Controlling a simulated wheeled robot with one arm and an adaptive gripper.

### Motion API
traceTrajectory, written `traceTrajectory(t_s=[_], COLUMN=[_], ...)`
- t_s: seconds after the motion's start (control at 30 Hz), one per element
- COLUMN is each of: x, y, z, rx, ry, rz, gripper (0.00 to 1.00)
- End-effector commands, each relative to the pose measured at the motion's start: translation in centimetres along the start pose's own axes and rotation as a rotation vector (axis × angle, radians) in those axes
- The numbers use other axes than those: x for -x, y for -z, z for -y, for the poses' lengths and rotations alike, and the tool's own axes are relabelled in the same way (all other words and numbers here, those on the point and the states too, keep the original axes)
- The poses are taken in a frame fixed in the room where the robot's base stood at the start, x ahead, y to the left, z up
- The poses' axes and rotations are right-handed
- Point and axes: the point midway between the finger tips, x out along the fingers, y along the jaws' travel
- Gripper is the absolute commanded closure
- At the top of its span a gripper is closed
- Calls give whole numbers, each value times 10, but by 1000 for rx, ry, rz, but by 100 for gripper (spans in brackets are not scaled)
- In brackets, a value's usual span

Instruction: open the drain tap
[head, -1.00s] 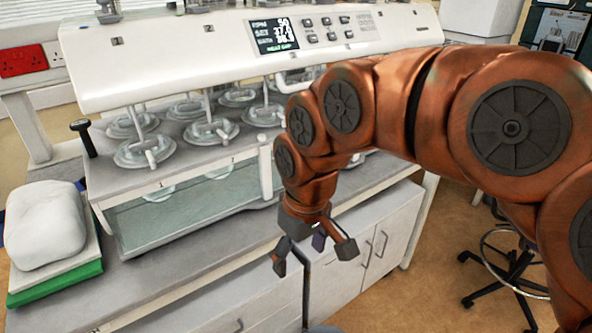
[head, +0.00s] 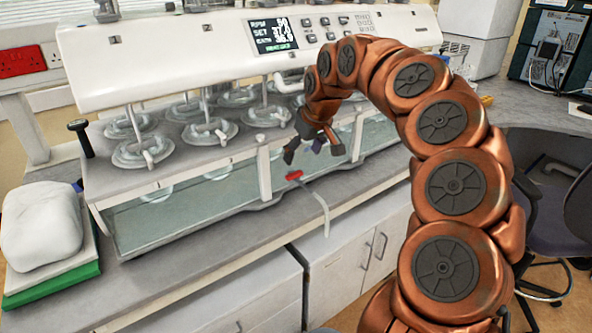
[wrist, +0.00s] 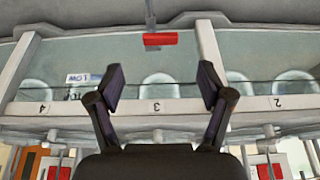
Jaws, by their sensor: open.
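The drain tap has a red handle (head: 294,175) at the lower front of the dissolution bath, with a pale hose (head: 322,209) running from it over the bench edge. In the wrist view the red handle (wrist: 160,39) lies crosswise, beyond the fingertips and roughly centred between them. My gripper (head: 316,150) is open and empty, in front of the bath and above the handle in the head view. Its two fingers (wrist: 160,82) show spread apart in the wrist view. They do not appear to touch the handle.
The glass water bath (head: 190,203) stands on the grey bench, with several lidded vessels above it. A white control head (head: 200,62) overhangs them. A white bundle (head: 41,226) on a green-edged stack is at the left. White cabinets (head: 350,245) are below the bench.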

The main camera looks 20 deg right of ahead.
Motion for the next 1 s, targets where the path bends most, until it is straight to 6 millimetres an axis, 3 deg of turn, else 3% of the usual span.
traceTrajectory(t_s=[0.5, 0.93, 1.0], x=[-64, -73, -73], y=[-1, 0, 0], z=[2, 1, 1], rx=[-1, 0, 0], ry=[4, 2, 2], rz=[4, -1, -1], gripper=[21, 21, 28])
